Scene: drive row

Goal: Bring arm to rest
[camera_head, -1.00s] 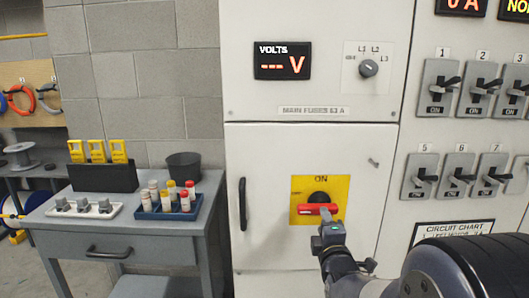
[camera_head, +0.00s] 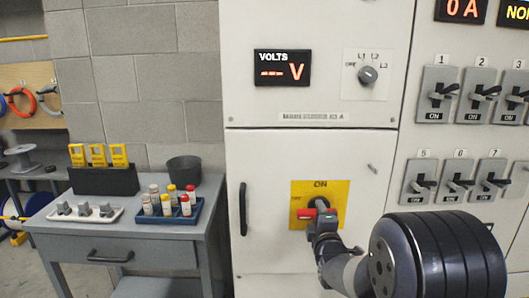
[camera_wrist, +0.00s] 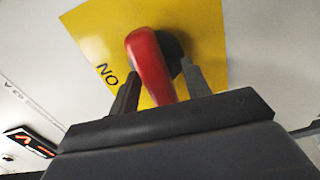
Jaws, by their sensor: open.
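The red handle (camera_head: 306,213) of the main switch sits on a yellow plate (camera_head: 335,189) marked ON at its top, on the white cabinet door. My gripper (camera_head: 318,222) is in front of the handle in the head view and hides part of it. In the wrist view the red handle (camera_wrist: 150,65) lies on its black hub, and its near end reaches between the two fingers of my gripper (camera_wrist: 160,90). The fingers are apart, one on each side of that end. I cannot tell whether they touch it.
The cabinet (camera_head: 275,160) fills the space ahead, with a volts display (camera_head: 282,68), a selector knob (camera_head: 368,75) and a black door handle (camera_head: 243,208). Toggle switches (camera_head: 436,94) are on the right. A grey side table (camera_head: 130,228) with small containers stands at the left.

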